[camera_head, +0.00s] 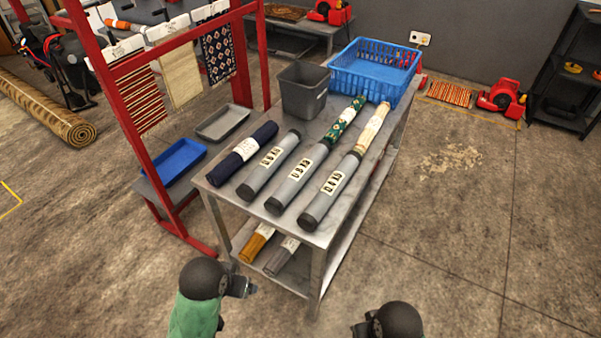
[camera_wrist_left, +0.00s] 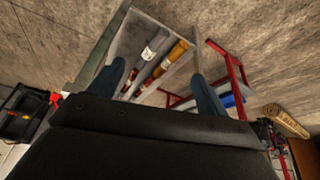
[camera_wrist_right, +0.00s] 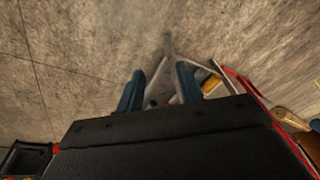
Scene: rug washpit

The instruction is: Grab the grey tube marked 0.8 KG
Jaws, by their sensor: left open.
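Three grey tubes with dark end caps lie side by side on the metal table: a left one (camera_head: 257,178), a middle one (camera_head: 285,193) and a right one (camera_head: 318,207). Each carries a pale label with black print, too small for me to tell surely which reads 0.8 KG. My left gripper (camera_head: 243,287) is open and empty, low in front of the table; its spread fingers show in the left wrist view (camera_wrist_left: 160,88). My right gripper (camera_head: 362,329) is at the bottom edge, apart from the tubes; its fingers stand apart and empty in the right wrist view (camera_wrist_right: 160,88).
A dark blue roll (camera_head: 222,170), a green patterned roll (camera_head: 333,132) and a cream roll (camera_head: 366,138) share the tabletop (camera_head: 313,236). A grey bin (camera_head: 303,92) and a blue basket (camera_head: 372,78) stand behind. A red rack (camera_head: 140,135) stands left.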

